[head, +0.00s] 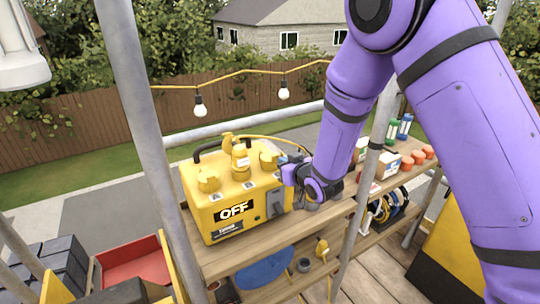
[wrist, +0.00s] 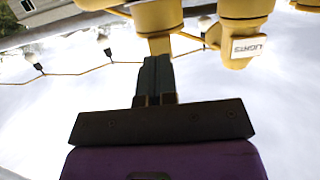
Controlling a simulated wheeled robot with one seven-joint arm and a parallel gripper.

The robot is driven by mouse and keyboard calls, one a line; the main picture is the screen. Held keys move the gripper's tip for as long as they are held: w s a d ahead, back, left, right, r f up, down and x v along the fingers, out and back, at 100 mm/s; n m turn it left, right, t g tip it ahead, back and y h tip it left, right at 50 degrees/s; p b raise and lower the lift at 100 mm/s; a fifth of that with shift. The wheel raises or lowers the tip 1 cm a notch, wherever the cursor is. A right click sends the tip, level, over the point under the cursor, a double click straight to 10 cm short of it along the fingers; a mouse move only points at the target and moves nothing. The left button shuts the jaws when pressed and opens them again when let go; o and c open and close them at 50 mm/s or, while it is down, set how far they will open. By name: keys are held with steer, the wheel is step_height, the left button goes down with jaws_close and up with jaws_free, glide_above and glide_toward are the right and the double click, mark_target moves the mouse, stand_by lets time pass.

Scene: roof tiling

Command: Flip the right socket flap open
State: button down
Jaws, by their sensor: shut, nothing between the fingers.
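A yellow power box (head: 228,205) with an "OFF" display stands on the wooden shelf. Socket parts sit on its top: a left one (head: 208,180), a middle one (head: 240,165) with a raised yellow piece, and the right socket flap (head: 268,160). My gripper (head: 286,174) is at the right side of the box, close to the right flap. In the wrist view my gripper's dark fingers (wrist: 155,72) are together and empty, their tips at a yellow tab (wrist: 160,45); I cannot tell whether they touch. A yellow part labelled "LIGHTS" (wrist: 245,45) hangs beside it.
Metal scaffold poles (head: 145,120) stand left and right of the box. A yellow cord with bulbs (head: 199,105) runs behind. Orange and green items (head: 404,128) lie on the shelf to the right. A red bin (head: 135,265) is at lower left.

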steer(key=shift+w+a, duration=0.1)
steer(key=shift+w, duration=0.05)
steer(key=shift+w+a+r, duration=0.15)
steer(key=shift+w+a, duration=0.4)
steer(key=shift+w, duration=0.25)
